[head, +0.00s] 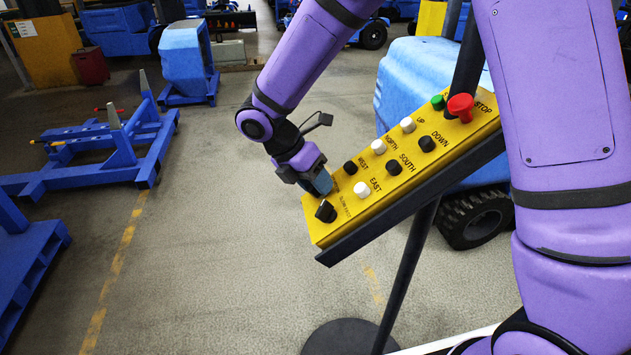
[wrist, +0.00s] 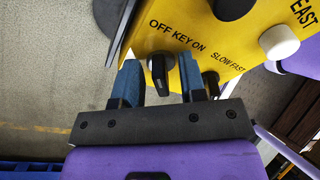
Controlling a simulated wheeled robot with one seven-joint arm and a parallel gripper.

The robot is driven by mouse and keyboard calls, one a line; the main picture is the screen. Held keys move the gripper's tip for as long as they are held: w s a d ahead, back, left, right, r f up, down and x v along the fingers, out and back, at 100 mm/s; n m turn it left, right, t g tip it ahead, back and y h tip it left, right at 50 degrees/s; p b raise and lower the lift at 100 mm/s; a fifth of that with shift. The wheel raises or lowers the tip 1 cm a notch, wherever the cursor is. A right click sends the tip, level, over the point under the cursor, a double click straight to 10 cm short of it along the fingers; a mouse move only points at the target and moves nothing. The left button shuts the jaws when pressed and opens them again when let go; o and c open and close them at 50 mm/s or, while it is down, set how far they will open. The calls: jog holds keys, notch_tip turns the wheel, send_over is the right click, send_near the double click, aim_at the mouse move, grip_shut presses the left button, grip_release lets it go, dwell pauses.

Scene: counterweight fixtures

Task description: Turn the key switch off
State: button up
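The key switch (wrist: 160,74) is a black knob under the printed words OFF KEY ON on a yellow control panel (wrist: 185,15). In the wrist view its grip looks nearly upright in the picture, tilted slightly. My gripper (wrist: 159,75) is open, with one blue finger on each side of the knob. Small gaps seem to show between fingers and knob; I cannot tell whether either touches. In the head view my gripper (head: 320,184) is at the panel's left edge and hides the key switch.
The panel (head: 350,210) stands tilted on a dark post (head: 408,265). A black knob (head: 326,211) sits close to my gripper. Black and white buttons and a red stop button (head: 461,107) lie up the panel. Open floor (head: 230,250) is to the left.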

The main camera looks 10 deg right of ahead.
jog(key=v, duration=1)
jog(key=shift+a+r, duration=0.2)
jog(key=shift+r, duration=0.15)
jog(key=s+d+r+m+t+y, duration=0.1)
jog(key=s+d+r+m+y, duration=0.1)
jog(key=s+d+r+m, duration=0.35)
jog(key=s+d+r+m+t+y, duration=0.1)
jog(key=s+d+r+m, duration=0.2)
jog(key=d+r+m, duration=0.35)
jog(key=s+d+m+t+y, duration=0.3)
jog(key=s+d+m+t, duration=0.1)
jog(key=s+d+m, duration=0.9)
jog(key=shift+s+r+m, duration=0.4)
jog(key=shift+s+r, duration=0.05)
jog(key=shift+s, duration=0.05)
